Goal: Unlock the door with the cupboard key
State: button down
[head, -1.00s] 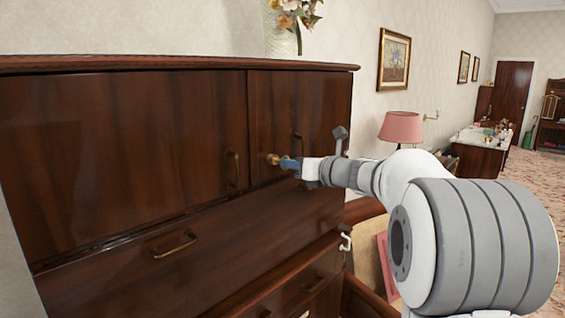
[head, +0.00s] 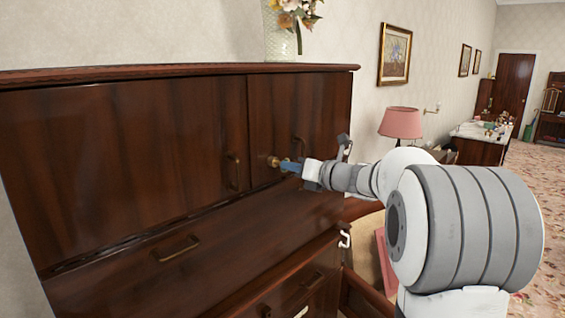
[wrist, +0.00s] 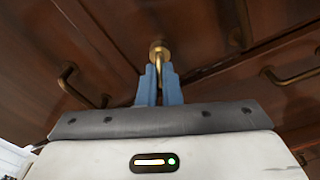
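The dark wooden cupboard (head: 120,150) fills the left of the head view, and its doors look closed. My gripper (head: 290,166) is at the lower left part of the narrow right door (head: 300,110). In the wrist view, the blue fingers of my gripper (wrist: 160,88) are closed around a thin brass stem, the cupboard key (wrist: 159,68). The key's far end meets a round brass lock fitting (wrist: 160,47) on the door front. The fitting also shows in the head view (head: 273,161). The key's tip is hidden, so how deep it sits cannot be told.
Brass handles stand out on the left door (head: 233,171) and on the panel below (head: 176,250). An open drawer (head: 365,300) juts out at the lower right. A flower vase (head: 283,40) stands on top. A pink lamp (head: 401,123) is behind my arm.

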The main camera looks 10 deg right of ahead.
jog(key=shift+m+p, duration=1.7)
jog(key=shift+p, duration=1)
jog(key=shift+m+y, duration=0.3)
jog(key=shift+m, duration=0.4)
jog(key=shift+m, duration=1.2)
jog(key=shift+f+m, duration=0.1)
jog(key=shift+m, duration=1.1)
